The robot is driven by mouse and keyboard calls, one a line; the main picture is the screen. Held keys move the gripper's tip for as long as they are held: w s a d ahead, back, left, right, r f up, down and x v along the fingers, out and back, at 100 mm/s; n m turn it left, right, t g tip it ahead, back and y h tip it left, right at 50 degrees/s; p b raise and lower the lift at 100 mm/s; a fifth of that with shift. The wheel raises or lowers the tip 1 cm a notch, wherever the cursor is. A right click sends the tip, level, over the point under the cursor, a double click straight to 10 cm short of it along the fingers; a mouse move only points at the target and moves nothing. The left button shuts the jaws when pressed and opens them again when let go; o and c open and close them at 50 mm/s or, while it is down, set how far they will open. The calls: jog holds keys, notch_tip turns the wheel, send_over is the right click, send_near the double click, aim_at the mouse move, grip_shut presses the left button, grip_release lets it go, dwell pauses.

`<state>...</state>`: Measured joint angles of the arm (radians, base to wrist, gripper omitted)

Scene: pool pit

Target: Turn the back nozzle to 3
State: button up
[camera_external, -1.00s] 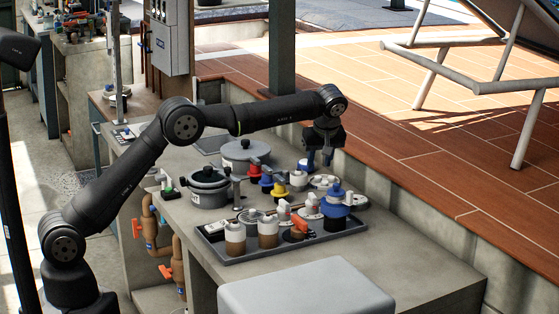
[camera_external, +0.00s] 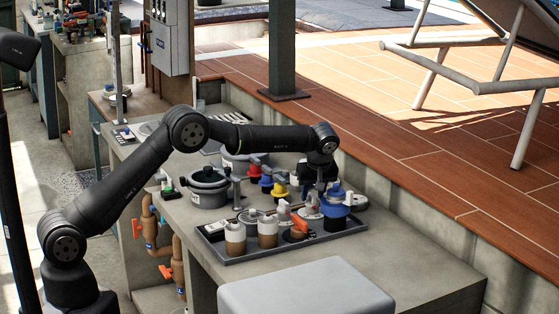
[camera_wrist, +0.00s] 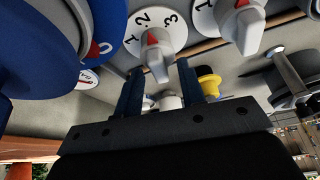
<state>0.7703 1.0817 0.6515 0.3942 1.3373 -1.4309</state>
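In the wrist view, a white dial (camera_wrist: 174,36) marked 1, 2, 3 carries a light grey knob (camera_wrist: 158,62) whose red mark points roughly at the 2. A second similar knob (camera_wrist: 243,28) sits on another dial to its right, with a 1 visible. My gripper (camera_wrist: 158,68) is open, its two dark fingers apart, with the first knob's lower end near the gap between the tips. I cannot tell whether they touch. Which nozzle is the back one is unclear.
A blue valve-like part (camera_external: 336,204) stands close to the right of my gripper. A grey tray (camera_external: 240,261) with jars lies in front. A lidded pot (camera_external: 208,190) and yellow part (camera_external: 280,190) stand to the left. The counter's right front is clear.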

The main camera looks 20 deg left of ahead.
grip_shut()
jog(key=m+h, duration=0.1)
jog(key=m, duration=0.1)
jog(key=m+h, duration=0.1)
jog(key=m, duration=0.1)
jog(key=shift+s+a+f+m+t, duration=0.1)
jog(key=shift+a+m+t, duration=0.1)
jog(key=shift+m+t, duration=0.15)
jog(key=shift+a+f+m+h, duration=0.1)
jog(key=shift+m+h, duration=0.7)
jog(key=shift+m, duration=1.55)
grip_release()
jog(key=shift+r, duration=0.2)
